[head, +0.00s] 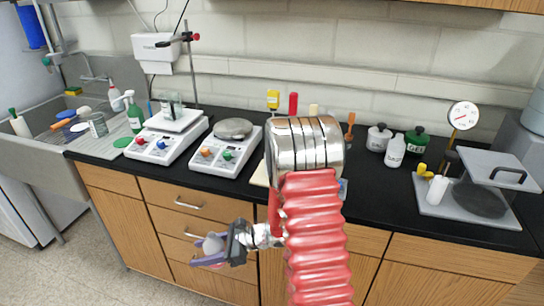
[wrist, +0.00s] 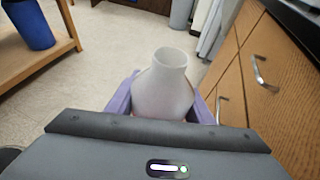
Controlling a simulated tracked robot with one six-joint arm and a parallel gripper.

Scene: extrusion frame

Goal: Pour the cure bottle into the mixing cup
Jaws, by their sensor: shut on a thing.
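My gripper (head: 209,249) is shut on a white bottle with an open neck, which I take to be the cure bottle (head: 212,243). In the wrist view the bottle (wrist: 164,88) sits between the purple fingers (wrist: 121,101), its mouth uncapped and facing away. No label shows on it. The gripper hangs in front of the drawers, below the counter top and away from the cups. A clear cup (head: 171,104) stands on the left balance (head: 168,134), probably the mixing cup. Its contents cannot be made out.
A second balance (head: 226,152) carries a grey round item. My red arm hides the counter's middle. Jars and a white bottle (head: 395,151) stand right, beside a gauge stand (head: 463,115). A green spray bottle (head: 134,112) stands left of the balances, near the sink (head: 40,162).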

